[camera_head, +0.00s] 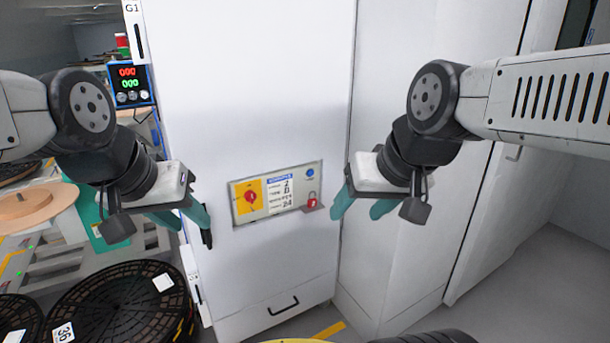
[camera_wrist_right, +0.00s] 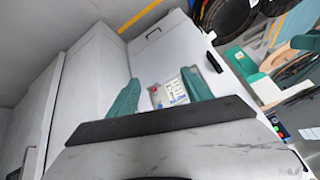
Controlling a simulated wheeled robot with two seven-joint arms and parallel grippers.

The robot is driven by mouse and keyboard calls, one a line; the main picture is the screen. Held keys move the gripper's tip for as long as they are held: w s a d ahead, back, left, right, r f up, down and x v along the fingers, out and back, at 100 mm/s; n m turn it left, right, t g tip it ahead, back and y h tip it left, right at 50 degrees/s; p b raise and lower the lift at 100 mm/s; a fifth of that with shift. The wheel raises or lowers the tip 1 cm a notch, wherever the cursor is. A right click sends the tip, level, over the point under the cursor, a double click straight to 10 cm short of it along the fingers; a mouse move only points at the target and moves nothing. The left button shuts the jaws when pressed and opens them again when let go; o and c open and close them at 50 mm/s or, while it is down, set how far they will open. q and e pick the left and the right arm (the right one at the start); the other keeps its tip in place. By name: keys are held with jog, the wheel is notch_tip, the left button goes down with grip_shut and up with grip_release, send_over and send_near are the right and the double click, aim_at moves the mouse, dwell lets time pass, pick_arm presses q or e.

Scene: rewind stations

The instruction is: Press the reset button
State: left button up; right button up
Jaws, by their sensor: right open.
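A control panel (camera_head: 277,193) is set in the front of a tall white cabinet. It has a small blue round button (camera_head: 310,173) at its upper right; its label is too small to read. A red knob (camera_head: 250,196) on a yellow plate is at the panel's left, and a red padlock (camera_head: 312,201) is at its lower right. My right gripper (camera_head: 360,209) is open and empty, right of the panel. In the right wrist view the panel (camera_wrist_right: 172,93) shows between its teal fingers. My left gripper (camera_head: 184,222) is open and empty, left of the panel.
The white cabinet (camera_head: 250,90) has a black handle (camera_head: 283,305) low down. Black reels (camera_head: 120,305) and a wooden spool (camera_head: 25,207) are at the left. A display box (camera_head: 130,83) with red and green digits stands behind. Grey floor is free at the lower right.

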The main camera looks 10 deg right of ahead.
grip_shut()
dwell(1.5)
